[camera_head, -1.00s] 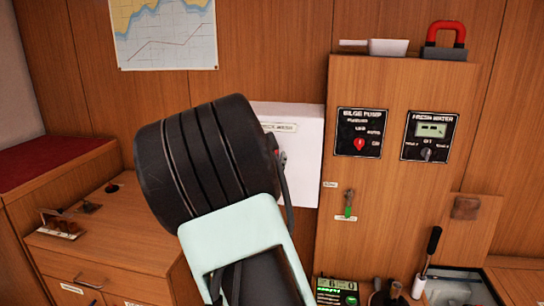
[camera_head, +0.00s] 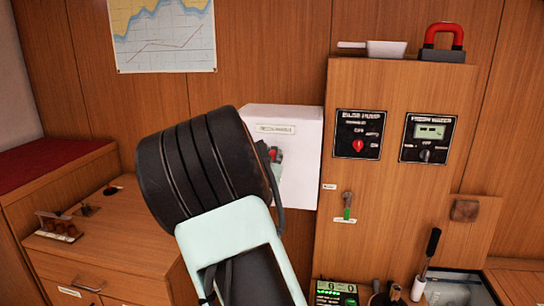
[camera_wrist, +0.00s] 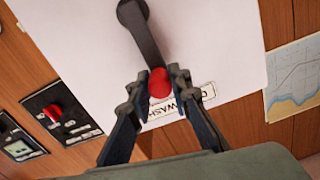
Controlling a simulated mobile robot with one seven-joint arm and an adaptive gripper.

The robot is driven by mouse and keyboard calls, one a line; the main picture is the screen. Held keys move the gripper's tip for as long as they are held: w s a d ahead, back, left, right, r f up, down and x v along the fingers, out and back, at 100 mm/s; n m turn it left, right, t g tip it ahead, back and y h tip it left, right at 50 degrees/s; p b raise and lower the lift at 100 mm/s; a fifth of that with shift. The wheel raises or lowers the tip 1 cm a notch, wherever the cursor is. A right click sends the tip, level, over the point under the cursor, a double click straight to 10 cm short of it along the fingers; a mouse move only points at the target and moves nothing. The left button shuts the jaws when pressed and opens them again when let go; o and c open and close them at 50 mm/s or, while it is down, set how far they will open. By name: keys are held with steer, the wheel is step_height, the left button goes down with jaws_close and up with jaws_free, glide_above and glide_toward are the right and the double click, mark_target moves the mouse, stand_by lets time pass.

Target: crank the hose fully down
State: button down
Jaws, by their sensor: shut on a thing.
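A white box (camera_head: 305,190) with a label is on the wood wall, partly behind my arm in the head view. In the wrist view the box face (camera_wrist: 215,45) carries a dark grey crank arm (camera_wrist: 141,30) with a red knob (camera_wrist: 159,86) at its end. My gripper (camera_wrist: 163,78) is shut on the red knob, one finger on each side. In the head view the red knob (camera_head: 276,154) shows just beside my dark wrist, and most of my gripper is hidden. No hose can be made out in either view.
Right of the box, a wood cabinet (camera_head: 400,215) stands out from the wall, with a bilge pump panel (camera_head: 359,134), a fresh water panel (camera_head: 427,138) and a green-handled lever (camera_head: 347,206). A drawer unit (camera_head: 110,240) stands at left.

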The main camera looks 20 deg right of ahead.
steer(key=shift+w+a, duration=0.1)
steer(key=shift+a, duration=0.05)
steer(key=w+a+n+p, duration=0.1)
steer(key=n+p, duration=0.1)
steer(key=a+f+n+p, duration=0.1)
steer(key=n+p, duration=0.1)
steer(key=n, duration=0.1)
steer(key=w+a+n+p, duration=0.1)
steer(key=a+n+p, duration=0.1)
steer(key=n, duration=0.1)
steer(key=shift+w+a+f+p, duration=0.1)
steer(key=shift+w+f+p, duration=0.25)
steer(key=shift+f+p, duration=0.05)
step_height(320, 180, down, 11)
steer(key=n+b, duration=0.2)
steer(key=n, duration=1.4)
steer(key=shift+w+a+r+n, duration=0.15)
steer(key=shift+w+a+n, duration=0.2)
steer(key=shift+a+n, duration=0.1)
